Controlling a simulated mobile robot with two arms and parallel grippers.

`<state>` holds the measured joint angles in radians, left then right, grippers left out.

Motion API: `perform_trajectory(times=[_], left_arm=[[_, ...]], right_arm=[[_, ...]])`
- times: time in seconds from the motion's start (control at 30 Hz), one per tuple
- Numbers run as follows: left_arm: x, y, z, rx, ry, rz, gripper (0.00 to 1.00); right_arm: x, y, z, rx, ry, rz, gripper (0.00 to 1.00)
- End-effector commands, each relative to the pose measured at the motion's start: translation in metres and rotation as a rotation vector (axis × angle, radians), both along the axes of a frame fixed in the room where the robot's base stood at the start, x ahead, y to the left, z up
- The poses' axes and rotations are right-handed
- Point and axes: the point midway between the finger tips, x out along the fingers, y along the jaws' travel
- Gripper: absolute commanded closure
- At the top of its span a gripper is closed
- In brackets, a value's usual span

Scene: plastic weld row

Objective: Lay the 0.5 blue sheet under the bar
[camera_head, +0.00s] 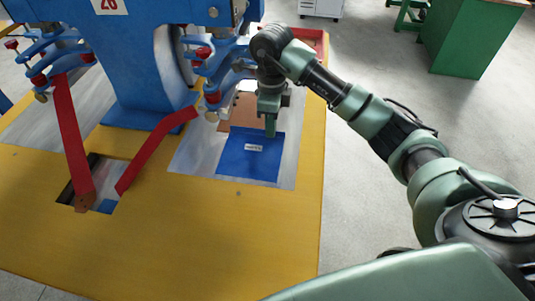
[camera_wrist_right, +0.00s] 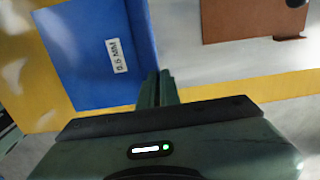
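The blue sheet (camera_head: 250,158) carries a white label; in the right wrist view its label on the sheet (camera_wrist_right: 85,50) reads 0.5 MM. It is over the grey plate on the right of the yellow table. My right gripper (camera_head: 270,128) points down at the sheet's far edge. In the right wrist view its fingers (camera_wrist_right: 158,88) are close together at the sheet's edge and appear shut on it. Whether the sheet is lifted is hard to tell. The blue machine (camera_head: 135,70) stands left of the gripper; I cannot make out which part is the bar. My left gripper is out of view.
A copper-brown sheet (camera_head: 241,110) lies just beyond the blue sheet. Red arms (camera_head: 157,147) slope down to a cutout in the yellow table (camera_head: 200,235). Blue clamp-like machine parts with red knobs stand close left of my right gripper. A green cabinet (camera_head: 470,40) stands far right.

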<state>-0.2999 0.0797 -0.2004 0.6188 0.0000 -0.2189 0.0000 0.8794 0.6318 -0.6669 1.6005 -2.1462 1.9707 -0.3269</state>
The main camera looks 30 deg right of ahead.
Motion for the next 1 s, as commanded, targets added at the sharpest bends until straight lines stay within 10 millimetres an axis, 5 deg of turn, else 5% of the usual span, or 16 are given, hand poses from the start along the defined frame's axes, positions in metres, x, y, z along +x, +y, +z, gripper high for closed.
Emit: perform_trajectory(times=[0.23, 0.73, 1.0], left_arm=[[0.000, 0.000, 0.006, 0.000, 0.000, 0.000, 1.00], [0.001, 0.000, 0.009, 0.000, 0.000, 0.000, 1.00], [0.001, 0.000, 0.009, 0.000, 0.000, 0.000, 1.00]], right_arm=[[-0.001, 0.001, -0.055, 0.001, 0.003, 0.001, 1.00], [0.000, 0.000, -0.108, 0.001, 0.002, 0.002, 1.00], [0.001, 0.000, -0.110, 0.000, -0.003, 0.003, 1.00]])
